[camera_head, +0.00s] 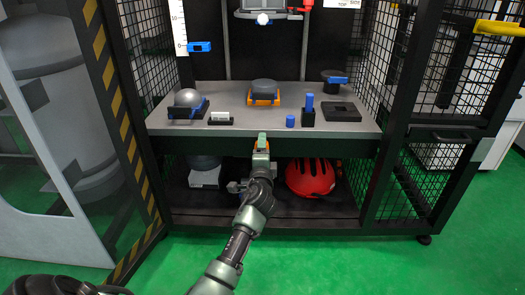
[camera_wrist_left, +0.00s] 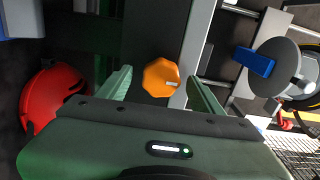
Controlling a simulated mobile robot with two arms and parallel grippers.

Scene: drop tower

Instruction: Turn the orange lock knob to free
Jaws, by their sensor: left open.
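I cannot tell how far the fingertips are from the panel. In the head view, my left gripper (camera_head: 262,143) is at the middle of the bench's front edge and hides most of the knob area. My right gripper is not in view.
The grey bench top (camera_head: 230,122) carries a dark disc on an orange base (camera_head: 264,91), a grey dome (camera_head: 188,98) and blue pegs (camera_head: 308,102). A red helmet (camera_head: 310,178) lies on the shelf below, right of my gripper. Mesh walls stand at the sides.

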